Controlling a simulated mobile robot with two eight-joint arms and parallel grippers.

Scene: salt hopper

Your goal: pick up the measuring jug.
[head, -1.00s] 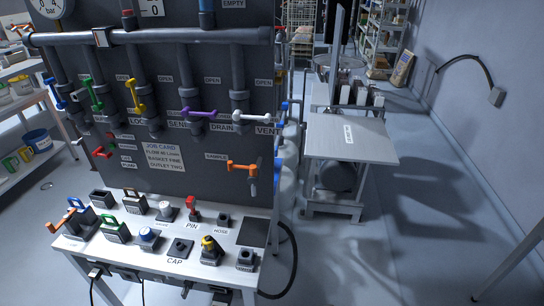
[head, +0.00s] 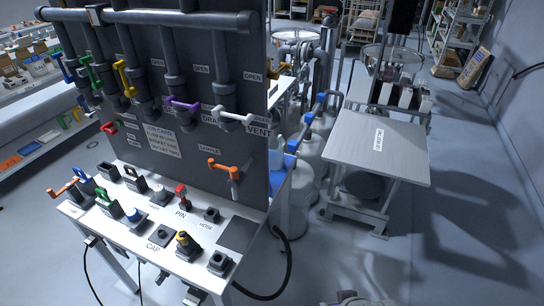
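I cannot make out a measuring jug for certain in the head view. A pale, partly see-through shape (head: 280,146) stands just behind the right edge of the dark panel, with blue beside it. It is too small and too much covered to tell what it is. Neither of my grippers can be made out in the view.
A white bench (head: 150,245) with labelled fittings stands before a dark valve panel (head: 185,140). A grey-topped cart (head: 375,150) stands right of it, with pale drums (head: 292,215) between. Black hose (head: 285,270) loops off the bench. Floor at right is clear.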

